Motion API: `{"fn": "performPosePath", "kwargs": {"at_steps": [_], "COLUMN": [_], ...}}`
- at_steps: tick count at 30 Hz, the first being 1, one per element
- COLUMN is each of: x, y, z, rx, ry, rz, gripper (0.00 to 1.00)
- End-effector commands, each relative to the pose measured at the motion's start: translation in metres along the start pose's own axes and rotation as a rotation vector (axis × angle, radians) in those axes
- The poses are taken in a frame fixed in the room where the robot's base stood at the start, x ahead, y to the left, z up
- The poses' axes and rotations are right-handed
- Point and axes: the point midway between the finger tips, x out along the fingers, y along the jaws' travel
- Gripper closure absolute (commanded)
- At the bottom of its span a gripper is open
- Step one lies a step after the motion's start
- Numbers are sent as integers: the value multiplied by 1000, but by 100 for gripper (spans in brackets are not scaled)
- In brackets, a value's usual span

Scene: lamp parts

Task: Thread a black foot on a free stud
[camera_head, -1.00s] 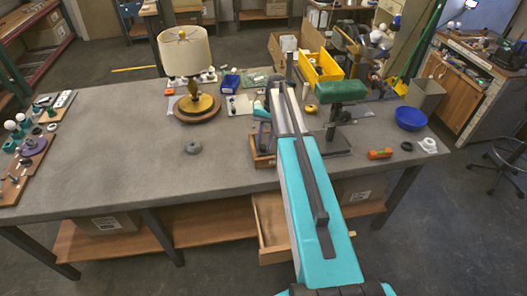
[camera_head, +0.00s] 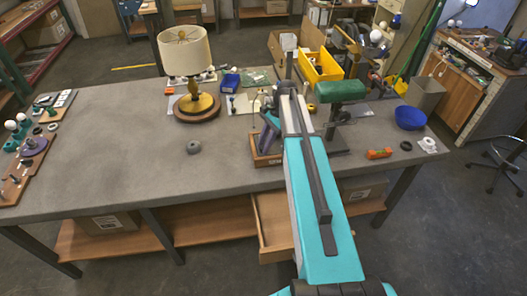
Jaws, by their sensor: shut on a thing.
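My arm reaches from the bottom across the bench's front edge, and its upper end hides what lies behind it. My gripper does not show, and neither does anything in it. I cannot make out a stud or tell for certain which small part is a black foot. A small black ring (camera_head: 406,146) lies at the right of the bench. A lamp (camera_head: 186,60) with a cream shade stands upright on a round wooden base (camera_head: 197,112). A stand with a green padded top (camera_head: 342,90) is right of my arm.
A wooden box (camera_head: 263,152) holding a teal and purple thing (camera_head: 270,133) is left of my arm. The bench's left middle is clear.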

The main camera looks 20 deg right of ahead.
Motion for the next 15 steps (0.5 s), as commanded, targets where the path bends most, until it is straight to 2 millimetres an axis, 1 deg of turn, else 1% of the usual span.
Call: {"fn": "performPosePath", "kwargs": {"at_steps": [1,5,15], "x": [2,1,1], "y": [1,2,4], "z": [-2,-2,-1], "rx": [6,48,284], "ry": [5,6,7], "rz": [0,-19,-119], "gripper": [100,100,100]}}
